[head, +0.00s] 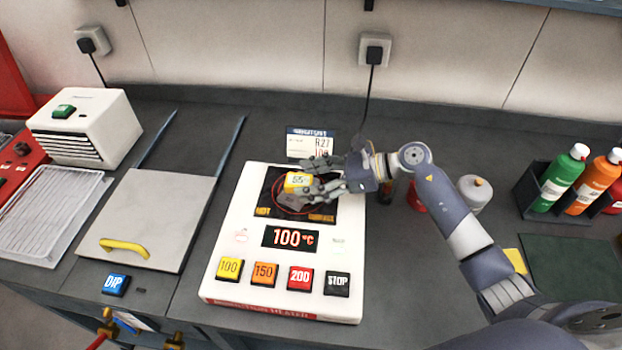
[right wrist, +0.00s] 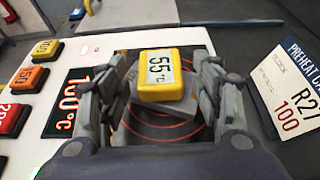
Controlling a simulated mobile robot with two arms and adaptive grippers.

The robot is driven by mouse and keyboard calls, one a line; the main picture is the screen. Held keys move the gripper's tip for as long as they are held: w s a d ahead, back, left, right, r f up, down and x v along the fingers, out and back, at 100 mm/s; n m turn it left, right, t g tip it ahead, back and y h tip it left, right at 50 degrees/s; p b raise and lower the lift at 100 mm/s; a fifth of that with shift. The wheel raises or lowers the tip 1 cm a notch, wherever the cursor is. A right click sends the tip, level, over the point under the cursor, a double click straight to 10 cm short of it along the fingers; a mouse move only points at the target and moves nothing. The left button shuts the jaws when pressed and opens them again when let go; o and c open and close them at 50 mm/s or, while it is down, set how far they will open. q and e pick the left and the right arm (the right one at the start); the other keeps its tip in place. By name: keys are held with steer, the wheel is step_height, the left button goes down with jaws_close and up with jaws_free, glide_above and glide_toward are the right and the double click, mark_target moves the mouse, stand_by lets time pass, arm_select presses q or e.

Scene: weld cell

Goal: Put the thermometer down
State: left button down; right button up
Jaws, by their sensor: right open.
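The thermometer is a small yellow block with a display reading 55 °C (head: 297,182). In the right wrist view the thermometer (right wrist: 162,75) sits on a grey metal piece (right wrist: 165,118), over the red rings of the heater's dark plate. My right gripper (head: 316,177) is open, with its fingers on either side of the thermometer; in the right wrist view a gap shows beside it. The white induction heater (head: 225,262) shows 100 °C on its display (head: 290,238). My left gripper is not in view.
A card reading R27, 100 (head: 309,143) stands behind the heater. Buttons 100, 150, 200 and STOP line the heater's front. A grey lid with a yellow handle (head: 124,247) lies left. Green and orange bottles (head: 559,178) stand in a rack at right.

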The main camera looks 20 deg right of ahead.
steer(key=shift+r, duration=0.15)
steer(key=shift+s+d, duration=0.1)
steer(key=shift+d, duration=0.3)
steer(key=b+v, duration=0.3)
steer(key=v, duration=0.6)
steer(key=shift+s+d+r, duration=0.15)
steer(key=shift+d, duration=0.2)
steer(key=shift+s+d+r+b, duration=0.25)
steer(key=shift+d+r+b, duration=0.1)
steer(key=shift+d+r, duration=0.2)
steer(key=shift+f, duration=0.1)
